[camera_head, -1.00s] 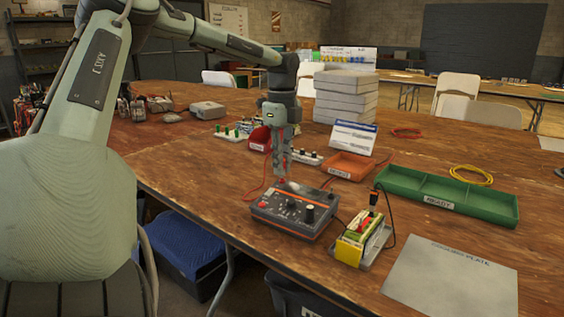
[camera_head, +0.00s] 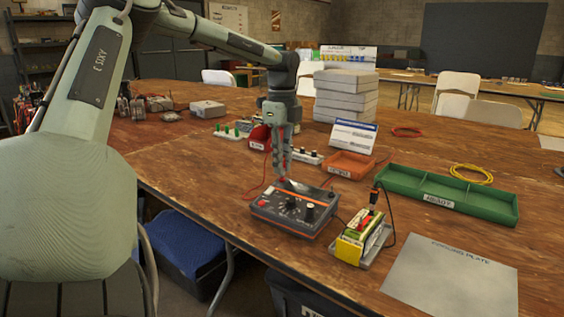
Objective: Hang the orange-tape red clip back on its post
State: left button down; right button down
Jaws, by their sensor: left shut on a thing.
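My left gripper (camera_head: 284,177) points down, with its fingertips at the back left edge of the charger box (camera_head: 296,214). It is shut on a small red thing, seemingly the red clip (camera_head: 285,138), mostly hidden by the fingers. I cannot make out orange tape. The charger is dark grey with orange trim, knobs and a dial. A red lead (camera_head: 252,192) runs over the table just left of it. I cannot tell whether the clip touches a post there. My right gripper is not in view.
A yellow battery pack (camera_head: 347,249) with a black-handled clip stands right of the charger. Behind are a white strip with dark posts (camera_head: 307,157), an orange tray (camera_head: 350,165) and a red bin (camera_head: 260,136). A green tray (camera_head: 448,197) lies right, a grey plate (camera_head: 450,285) in front.

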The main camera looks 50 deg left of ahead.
pick_arm(q)
jog(key=shift+f, duration=0.15)
dwell(0.5)
jog(key=c, duration=1.5)
grip_release()
jog(key=shift+o, duration=1.2)
jog(key=shift+r+p, duration=2.35)
jog(key=shift+r, duration=1.4)
